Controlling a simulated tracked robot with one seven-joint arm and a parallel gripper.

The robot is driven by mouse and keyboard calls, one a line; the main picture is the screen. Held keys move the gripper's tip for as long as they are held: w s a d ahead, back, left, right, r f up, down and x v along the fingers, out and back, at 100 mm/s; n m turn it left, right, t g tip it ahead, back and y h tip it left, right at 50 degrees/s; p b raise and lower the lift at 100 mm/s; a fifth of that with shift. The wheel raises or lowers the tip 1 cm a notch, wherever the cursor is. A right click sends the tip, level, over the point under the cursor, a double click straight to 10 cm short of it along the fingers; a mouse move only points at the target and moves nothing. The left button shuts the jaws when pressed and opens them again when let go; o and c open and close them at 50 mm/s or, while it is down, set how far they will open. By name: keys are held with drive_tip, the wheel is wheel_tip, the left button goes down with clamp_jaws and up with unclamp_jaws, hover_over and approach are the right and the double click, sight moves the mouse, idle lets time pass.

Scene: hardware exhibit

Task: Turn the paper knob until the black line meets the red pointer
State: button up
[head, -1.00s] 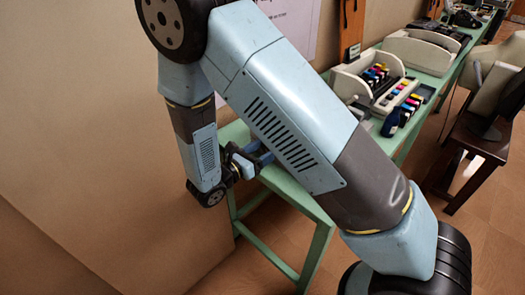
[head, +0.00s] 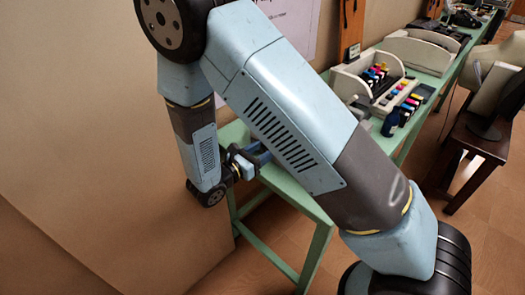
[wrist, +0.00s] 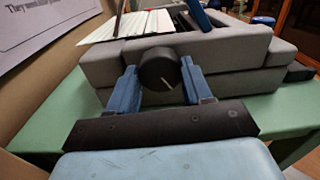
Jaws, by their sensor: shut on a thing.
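In the wrist view a round black knob (wrist: 157,66) sticks out from the side of a grey machine (wrist: 230,58). A short pale line shows on its face, pointing to the lower right. I see no black line and no red pointer. The two blue fingers of my gripper (wrist: 160,76) stand left and right of the knob and are shut on it. In the head view my gripper (head: 248,160) is at the green table's near end, partly behind my arm, which hides the knob and machine there.
The green table (head: 290,186) runs back along the wall. A cream holder with coloured cartridges (head: 370,78) stands farther along it. White paper (wrist: 130,26) lies on top of the machine. A dark wooden stool (head: 470,140) stands at the right on the floor.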

drive_tip(key=o, duration=1)
drive_tip(key=v, duration=1.3)
drive_tip(key=shift+s+a, duration=0.25)
drive_tip(key=shift+a, duration=0.1)
drive_tip(key=w+d+r+m+g+y, duration=0.1)
drive_tip(key=w+d+r+m+g, duration=0.1)
drive_tip(key=d+r+m+g, duration=0.65)
drive_tip(key=w+d+r+m+g+y, duration=0.15)
drive_tip(key=d+r+m+g, duration=0.45)
drive_tip(key=d, duration=0.6)
drive_tip(key=s+d+r+m+t+y, duration=0.2)
drive_tip(key=s+d+r+m+y, duration=0.1)
drive_tip(key=d+r+m, duration=0.1)
drive_tip(key=s+d+r+m+t+y, duration=0.2)
drive_tip(key=s+d+r+m+y, duration=0.1)
drive_tip(key=d+r+m, duration=0.2)
drive_tip(key=s+d+r+m+t+y, duration=0.3)
drive_tip(key=s+d+r+m, duration=0.1)
drive_tip(key=d+r, duration=0.2)
drive_tip(key=shift+s+d+r+m+y, duration=0.1)
drive_tip(key=shift+s+d+m+y, duration=0.05)
drive_tip(key=shift+d+m+y, duration=0.15)
